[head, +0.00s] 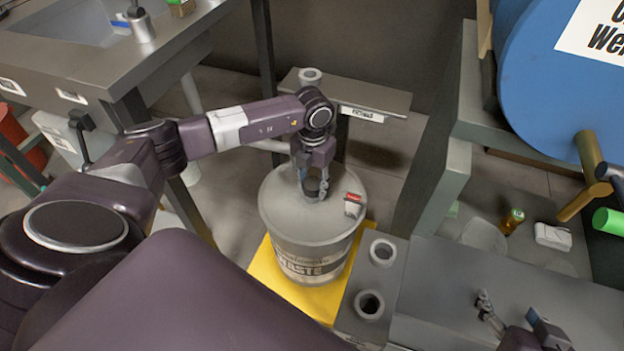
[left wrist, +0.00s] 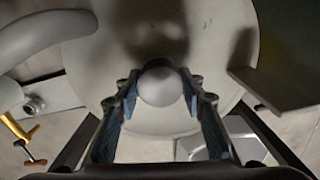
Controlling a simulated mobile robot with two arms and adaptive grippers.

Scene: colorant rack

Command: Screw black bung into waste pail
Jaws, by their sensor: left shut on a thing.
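The waste pail (head: 300,232) is a grey drum with a flat round lid and "WASTE" lettering on its side. My left gripper (head: 314,190) reaches down over the lid and is shut on the bung (head: 312,185), which looks dark here. In the left wrist view the bung's round top (left wrist: 160,87) shows pale grey between the two fingers, with the pail's lid (left wrist: 215,50) behind it. The bung's underside is hidden, so I cannot tell whether it sits in an opening. My right gripper (head: 510,308) is open and empty at the bottom right.
The pail stands on a yellow base (head: 318,302). A small red and white piece (head: 353,204) is on its lid. A grey stand with round holes (head: 350,325) is close to the right. A grey shelf (head: 378,97) stands behind, and a large blue drum (head: 550,85) is at the upper right.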

